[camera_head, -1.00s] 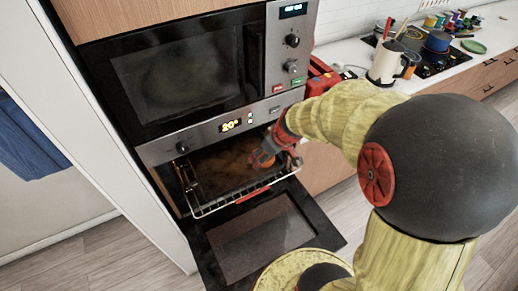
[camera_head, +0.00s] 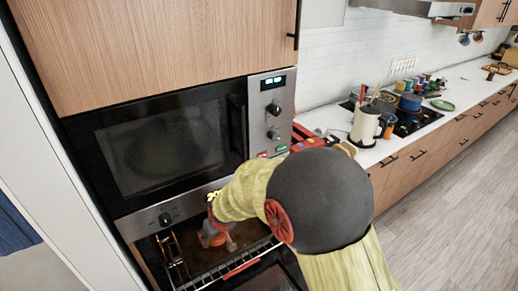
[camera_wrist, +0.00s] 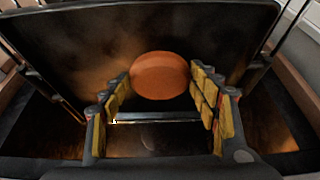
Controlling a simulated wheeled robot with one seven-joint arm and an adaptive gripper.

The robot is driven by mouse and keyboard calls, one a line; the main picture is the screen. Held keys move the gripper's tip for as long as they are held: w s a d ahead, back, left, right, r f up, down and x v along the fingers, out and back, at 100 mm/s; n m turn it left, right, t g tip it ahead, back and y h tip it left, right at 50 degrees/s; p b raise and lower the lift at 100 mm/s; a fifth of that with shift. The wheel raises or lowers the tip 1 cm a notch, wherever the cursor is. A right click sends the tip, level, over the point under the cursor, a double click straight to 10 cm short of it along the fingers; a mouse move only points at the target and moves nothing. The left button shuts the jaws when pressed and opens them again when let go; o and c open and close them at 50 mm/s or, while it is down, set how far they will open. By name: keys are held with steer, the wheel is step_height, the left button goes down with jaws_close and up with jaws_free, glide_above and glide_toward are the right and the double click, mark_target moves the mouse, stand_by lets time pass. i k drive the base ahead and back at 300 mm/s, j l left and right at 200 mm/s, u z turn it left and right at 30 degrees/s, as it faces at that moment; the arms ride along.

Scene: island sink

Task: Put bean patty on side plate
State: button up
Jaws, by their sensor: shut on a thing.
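The bean patty, a round orange-brown disc (camera_wrist: 160,76), is between the yellow-padded fingers of my gripper (camera_wrist: 160,84) in the wrist view. The fingers are shut on its two sides. In the head view my gripper (camera_head: 215,234) is inside the open lower oven, above its rack, and a bit of orange shows at it. My arm hides part of the oven. No plate is clearly recognisable as the side plate; a small green plate-like disc (camera_head: 442,105) lies far off on the counter at the right.
The oven rack (camera_head: 235,268) is pulled partly out, with the oven door open below it. A microwave (camera_head: 165,150) is above. A stove with a blue pot (camera_head: 410,103) and a cream jug (camera_head: 365,126) stand on the counter. The floor at right is clear.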

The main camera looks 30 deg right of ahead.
mark_target(442, 106)
steer(key=k+l, duration=0.2)
steer(key=l, duration=0.15)
steer(key=k+l, duration=0.25)
steer(key=l, duration=0.15)
steer(key=k+l, duration=0.2)
steer(key=l, duration=1.45)
steer(key=k+l, duration=0.1)
steer(key=l, duration=1.25)
steer(key=i+l, duration=0.1)
steer(key=l, duration=0.55)
steer(key=i+l, duration=0.1)
steer(key=l, duration=1.2)
steer(key=i+l, duration=0.15)
steer(key=l, duration=0.45)
steer(key=i+l, duration=0.1)
steer(key=l, duration=0.55)
steer(key=i+l, duration=0.1)
steer(key=l, duration=1.2)
steer(key=i+l, duration=0.15)
steer(key=l, duration=0.5)
steer(key=i+l, duration=0.1)
steer(key=i, duration=0.35)
steer(key=z, duration=0.05)
